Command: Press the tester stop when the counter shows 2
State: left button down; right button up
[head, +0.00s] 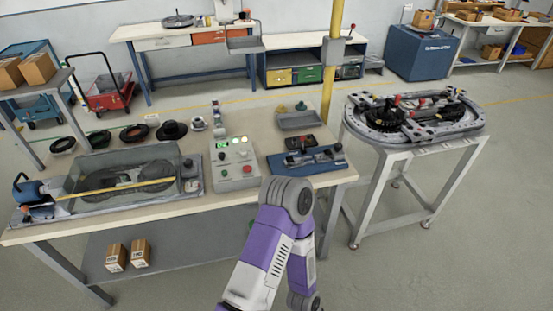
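The tester's control box (236,163), pale grey, stands on the workbench near the picture's middle. Bright green lit marks (233,141) show along its upper part; they are too small to read as a number. A red button (247,169) sits on the lower right of its face, with a dark knob (221,156) at the upper left. Which control is the stop cannot be read. A purple and white arm of mine rises from the bottom edge and bends in front of the bench, right of the box. Neither gripper shows.
A clear-covered belt rig (125,180) fills the bench's left part. A blue fixture (308,160) lies right of the box. Black rings (99,139) lie along the back. A ring track (412,118) stands on a separate table at right. Open floor (460,260) lies at lower right.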

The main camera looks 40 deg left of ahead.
aim_at(247, 168)
jog(key=u, duration=0.35)
jog(key=i, duration=0.75)
jog(key=u, duration=0.7)
